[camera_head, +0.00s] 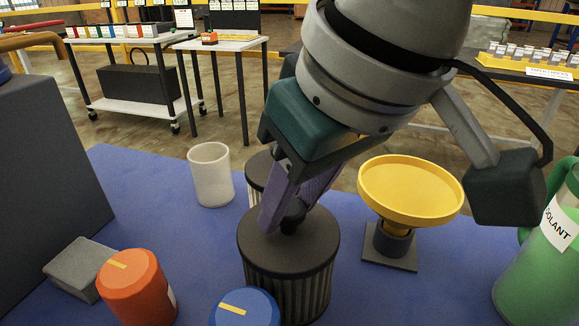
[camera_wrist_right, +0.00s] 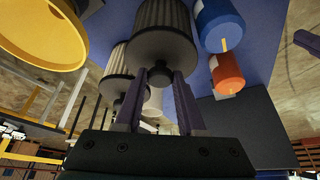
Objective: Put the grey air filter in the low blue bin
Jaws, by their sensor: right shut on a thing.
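A grey air filter (camera_head: 288,285) with pleated sides and a dark round lid stands upright in the front middle of the head view. My right gripper (camera_head: 288,217) comes down from above and is shut on the knob of its lid. In the right wrist view the filter (camera_wrist_right: 165,22) lies beyond the two purple fingers (camera_wrist_right: 157,85). I cannot tell whether its base touches the blue surface. A second, similar filter (camera_head: 257,173) stands behind it, partly hidden by the gripper. No low blue bin can be made out.
On the blue surface (camera_head: 130,190) stand a white cup (camera_head: 211,175), a yellow dish on a stand (camera_head: 410,190), a green coolant jug (camera_head: 545,265), an orange can (camera_head: 136,288), a blue can (camera_head: 245,310) and a grey block (camera_head: 80,268). A dark box (camera_head: 45,185) stands left.

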